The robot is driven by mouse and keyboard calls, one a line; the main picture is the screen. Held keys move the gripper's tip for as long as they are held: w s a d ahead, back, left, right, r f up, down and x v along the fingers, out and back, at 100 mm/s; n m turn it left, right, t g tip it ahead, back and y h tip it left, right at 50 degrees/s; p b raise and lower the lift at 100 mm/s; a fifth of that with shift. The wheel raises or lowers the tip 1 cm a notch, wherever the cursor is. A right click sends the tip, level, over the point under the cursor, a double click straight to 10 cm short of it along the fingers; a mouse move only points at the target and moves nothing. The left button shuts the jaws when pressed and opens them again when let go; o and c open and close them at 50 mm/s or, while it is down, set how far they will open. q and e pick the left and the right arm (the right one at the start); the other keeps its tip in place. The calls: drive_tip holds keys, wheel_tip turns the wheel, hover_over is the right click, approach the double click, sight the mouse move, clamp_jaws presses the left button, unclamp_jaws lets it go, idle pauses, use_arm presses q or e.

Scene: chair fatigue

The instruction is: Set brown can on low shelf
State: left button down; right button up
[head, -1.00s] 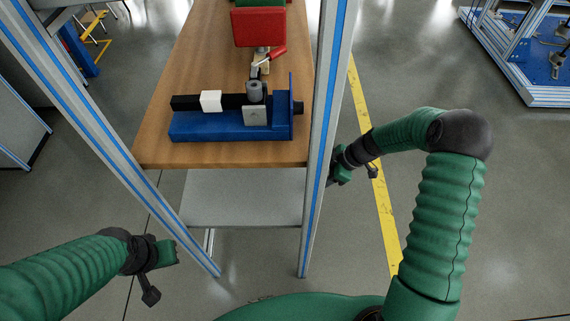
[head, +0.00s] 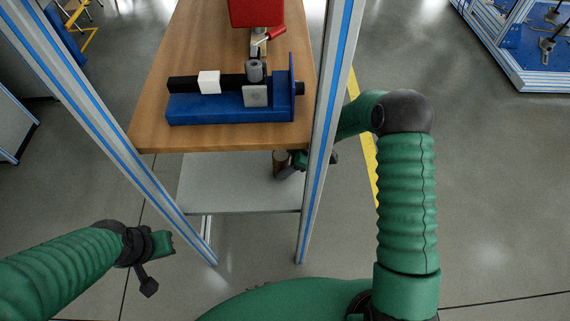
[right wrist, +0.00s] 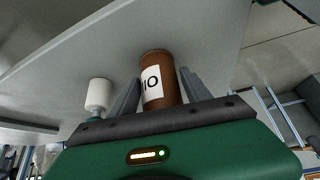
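The brown can (head: 281,160) shows in the head view over the right part of the grey low shelf (head: 225,185), below the wooden top. In the right wrist view the brown can (right wrist: 158,68), with a white label, sits between both fingers of my right gripper (right wrist: 160,88), which look closed against its sides. In the head view my right gripper (head: 297,164) reaches in from the right, partly hidden by the post. I cannot tell whether the can touches the shelf. My left gripper (head: 167,243) is left of the shelf, away from it, with no object visible in it; its opening is unclear.
Metal posts with blue strips, left (head: 105,125) and right (head: 325,130), frame the shelf front. The wooden top (head: 150,135) above carries a blue fixture (head: 205,108) and a red box (head: 256,12). The visible low shelf left of the can is bare.

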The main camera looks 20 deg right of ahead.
drive_tip(key=shift+o, duration=1.1)
drive_tip(key=shift+d, duration=0.25)
drive_tip(key=shift+r, duration=0.15)
drive_tip(key=p+v, duration=0.2)
drive_tip(key=v, duration=1)
